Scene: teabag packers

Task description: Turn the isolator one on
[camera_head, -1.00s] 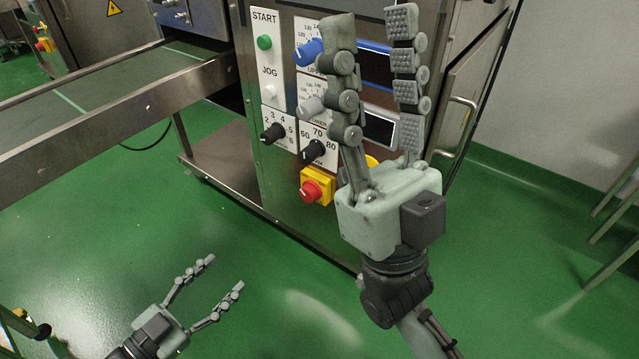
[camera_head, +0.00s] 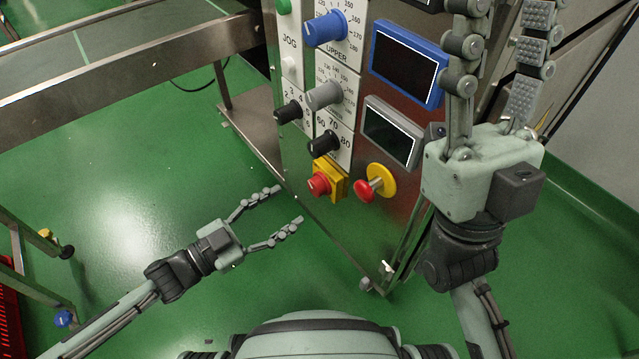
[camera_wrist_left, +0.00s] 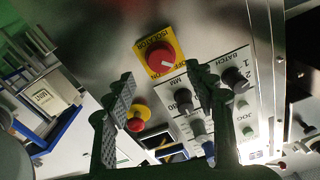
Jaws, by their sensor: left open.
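The isolator (camera_head: 320,183) is a red rotary knob on a yellow plate, low on the steel control panel. In the left wrist view the isolator (camera_wrist_left: 158,57) is lettered and appears upside down, between and beyond my fingers. I cannot tell its setting for sure. My left gripper (camera_head: 289,205) is open and empty, just left of and below the isolator in the head view, fingers pointing toward the panel. Its two fingers also show in the left wrist view (camera_wrist_left: 160,72), apart from the knob. My right gripper (camera_head: 497,40) is open and empty at the upper right, fingertips partly cut off.
A red push button on a yellow disc (camera_head: 375,184) sits right of the isolator. Black knobs (camera_head: 323,144), a grey knob (camera_head: 323,96), a blue knob (camera_head: 325,29) and two displays (camera_head: 405,64) lie above. A steel conveyor frame (camera_head: 120,58) stands left; green floor is open below.

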